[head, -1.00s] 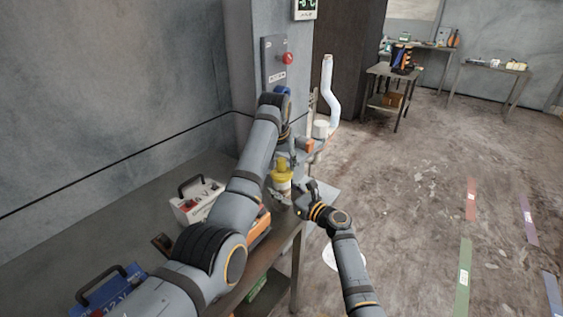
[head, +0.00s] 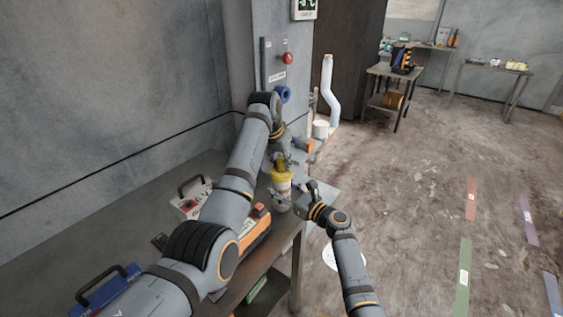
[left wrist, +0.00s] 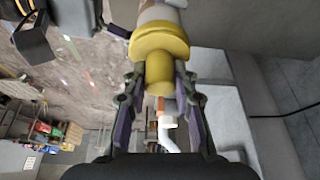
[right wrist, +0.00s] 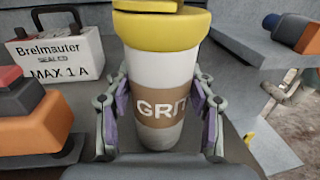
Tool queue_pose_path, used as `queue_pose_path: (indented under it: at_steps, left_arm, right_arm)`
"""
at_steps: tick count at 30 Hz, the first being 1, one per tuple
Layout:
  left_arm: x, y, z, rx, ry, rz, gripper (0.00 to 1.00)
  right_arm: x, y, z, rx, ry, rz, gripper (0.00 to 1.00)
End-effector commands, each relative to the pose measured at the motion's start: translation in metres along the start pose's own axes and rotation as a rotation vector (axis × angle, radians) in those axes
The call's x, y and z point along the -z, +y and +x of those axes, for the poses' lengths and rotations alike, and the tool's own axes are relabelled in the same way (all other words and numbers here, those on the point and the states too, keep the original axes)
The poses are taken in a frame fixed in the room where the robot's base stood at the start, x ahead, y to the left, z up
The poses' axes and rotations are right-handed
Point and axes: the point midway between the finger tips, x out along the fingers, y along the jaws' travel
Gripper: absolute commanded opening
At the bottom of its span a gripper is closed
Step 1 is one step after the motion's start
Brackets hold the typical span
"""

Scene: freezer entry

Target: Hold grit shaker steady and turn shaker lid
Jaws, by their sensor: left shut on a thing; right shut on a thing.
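The grit shaker (head: 281,201) stands upright over the near right end of the bench, pale with a brown "GRIT" label and a yellow lid (head: 282,179). In the right wrist view its body (right wrist: 160,72) fills the middle. My right gripper (right wrist: 162,108) is shut around the body at label height, one finger on each side. My left gripper (left wrist: 160,78) is shut on the lid's narrow yellow knob (left wrist: 160,70), above the wider yellow collar (left wrist: 160,42). In the head view the left wrist partly hides the lid's top.
A blue case (head: 108,290) lies at lower left. A white bent pipe (head: 328,90) rises behind. Open floor lies to the right.

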Motion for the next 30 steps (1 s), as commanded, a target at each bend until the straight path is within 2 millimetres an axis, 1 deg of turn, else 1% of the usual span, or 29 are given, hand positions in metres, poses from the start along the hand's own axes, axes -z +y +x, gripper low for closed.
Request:
queue_pose_path:
  at_steps: [1,3,6,14,17,20,24,27,30]
  left_arm:
    - [0.0,0.0,0.0,0.001,-0.001,0.0,0.3]
    - [0.0,0.0,0.0,0.001,-0.001,0.0,0.39]
    - [0.0,0.0,0.0,0.001,-0.001,-0.001,0.51]
    - [0.0,0.0,-0.001,0.001,0.0,-0.001,0.51]
    - [0.001,0.0,-0.008,0.001,0.001,-0.001,0.51]
    - [0.001,0.0,-0.027,0.002,0.004,-0.001,0.51]
    - [0.001,0.0,-0.063,0.002,0.005,-0.001,0.51]
    - [0.001,0.0,-0.086,0.002,0.004,-0.001,0.51]
    - [0.001,0.0,-0.103,0.001,0.002,-0.001,0.51]
  right_arm:
    - [0.0,0.0,0.0,0.0,0.0,0.0,0.0]
    - [0.0,0.0,0.0,0.0,0.0,0.0,0.0]
    - [0.0,0.0,0.0,0.0,0.0,0.0,0.0]
    - [0.0,0.0,0.0,0.0,0.0,0.0,0.0]
    - [0.0,0.0,0.0,0.0,0.0,0.0,0.0]
    - [0.0,0.0,0.0,0.0,0.0,0.0,0.0]
    - [0.0,0.0,0.0,0.0,0.0,0.0,0.0]
    - [0.0,0.0,0.0,0.0,0.0,0.0,0.0]
    - [0.0,0.0,0.0,0.0,0.0,0.0,0.0]
